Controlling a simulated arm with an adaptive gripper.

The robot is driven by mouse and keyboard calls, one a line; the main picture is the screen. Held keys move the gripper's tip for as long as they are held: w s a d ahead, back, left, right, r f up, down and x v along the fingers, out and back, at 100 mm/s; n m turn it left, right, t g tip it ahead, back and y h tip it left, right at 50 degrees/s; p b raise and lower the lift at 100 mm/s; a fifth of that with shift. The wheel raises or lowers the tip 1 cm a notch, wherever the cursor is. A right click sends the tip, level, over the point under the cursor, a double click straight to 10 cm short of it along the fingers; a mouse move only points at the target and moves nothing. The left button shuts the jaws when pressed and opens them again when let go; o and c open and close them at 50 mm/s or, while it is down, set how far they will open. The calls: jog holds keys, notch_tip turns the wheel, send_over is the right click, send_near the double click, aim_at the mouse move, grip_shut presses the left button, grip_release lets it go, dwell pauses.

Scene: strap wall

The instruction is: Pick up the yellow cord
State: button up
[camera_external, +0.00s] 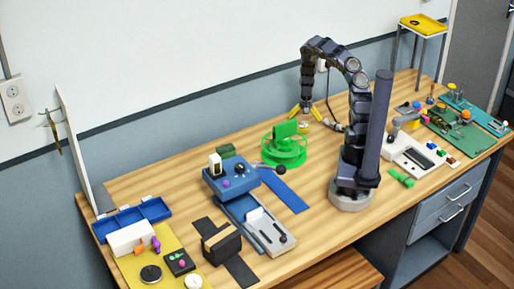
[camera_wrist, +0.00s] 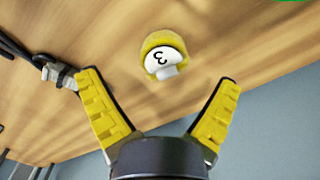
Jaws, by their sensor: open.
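My gripper (camera_external: 304,114) is open and points down over the back part of the table. In the wrist view its two yellow fingers spread wide, with nothing between them (camera_wrist: 158,78). A small round yellow thing with a white tag marked 3 (camera_wrist: 163,60) lies on the wood just beyond the fingertips, roughly centred between them. I cannot tell for sure whether it is the yellow cord. It shows only as a tiny pale yellow patch below the fingers in the external view (camera_external: 304,126). A thin olive-yellow strand (camera_external: 53,132) hangs at the upright white panel on the far left.
A green round stand (camera_external: 284,150) is left of my gripper. A grey connector on a dark cable (camera_wrist: 60,74) lies beside the left finger in the wrist view. A blue box with knobs (camera_external: 231,178) stands further left. The wall (camera_external: 230,110) runs close behind my gripper.

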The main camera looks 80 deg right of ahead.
aim_at(303, 125)
jog(key=f, duration=0.4)
jog(key=shift+w+a+f, duration=0.15)
jog(key=shift+w+f, duration=0.05)
jog(key=shift+f, duration=0.05)
jog(key=c, duration=1.2)
jog(key=shift+r, duration=0.1)
